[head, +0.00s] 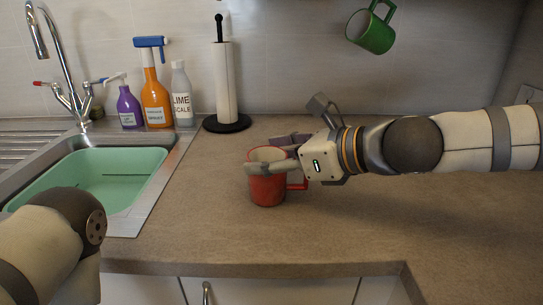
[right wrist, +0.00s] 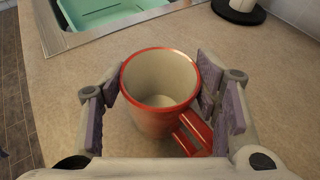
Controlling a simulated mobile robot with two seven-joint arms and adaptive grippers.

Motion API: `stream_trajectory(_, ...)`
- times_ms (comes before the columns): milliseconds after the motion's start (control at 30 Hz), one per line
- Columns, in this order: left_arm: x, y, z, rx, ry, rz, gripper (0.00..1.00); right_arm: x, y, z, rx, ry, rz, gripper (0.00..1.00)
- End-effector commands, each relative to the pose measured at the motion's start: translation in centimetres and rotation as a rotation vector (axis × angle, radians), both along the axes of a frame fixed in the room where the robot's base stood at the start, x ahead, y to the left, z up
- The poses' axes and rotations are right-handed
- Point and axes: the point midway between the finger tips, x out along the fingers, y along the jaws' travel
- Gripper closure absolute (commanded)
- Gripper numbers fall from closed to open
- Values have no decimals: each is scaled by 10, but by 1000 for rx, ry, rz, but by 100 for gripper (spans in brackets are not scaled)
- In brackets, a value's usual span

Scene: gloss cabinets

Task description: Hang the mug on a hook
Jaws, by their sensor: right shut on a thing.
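A sink with a green basin (head: 98,178) is at the left. A purple bottle (head: 129,109), an orange spray bottle (head: 155,100), a lime scale bottle (head: 182,98) and a paper towel holder (head: 225,90) stand at the back. The counter's front middle is clear.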

Motion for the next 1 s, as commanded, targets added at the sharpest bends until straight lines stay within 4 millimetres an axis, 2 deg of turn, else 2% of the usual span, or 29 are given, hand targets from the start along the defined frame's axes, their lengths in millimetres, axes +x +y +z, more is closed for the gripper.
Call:
stream_trajectory(167, -1, 0, -1, 0, 4, 0, 22, 0, 0, -2, 1, -2, 0, 88)
stream_trajectory(200, -1, 0, -1, 0, 3, 0, 22, 0, 0, -2, 0, -1, 0, 37)
stream_trajectory(267, 0, 0, -1, 0, 2, 0, 22, 0, 0, -1, 1, -3, 1, 23)
stream_trajectory(567, 0, 0, 0, 0, 1, 0, 22, 0, 0, 0, 1, -3, 1, 23)
stream_trajectory(667, 2, 0, 2, 0, -9, 0, 22, -2, -2, 6, 1, -6, 0, 23)
stream_trajectory(1000, 27, 0, 25, 0, -100, 0, 22, -40, -53, 40, 0, -22, -1, 23)
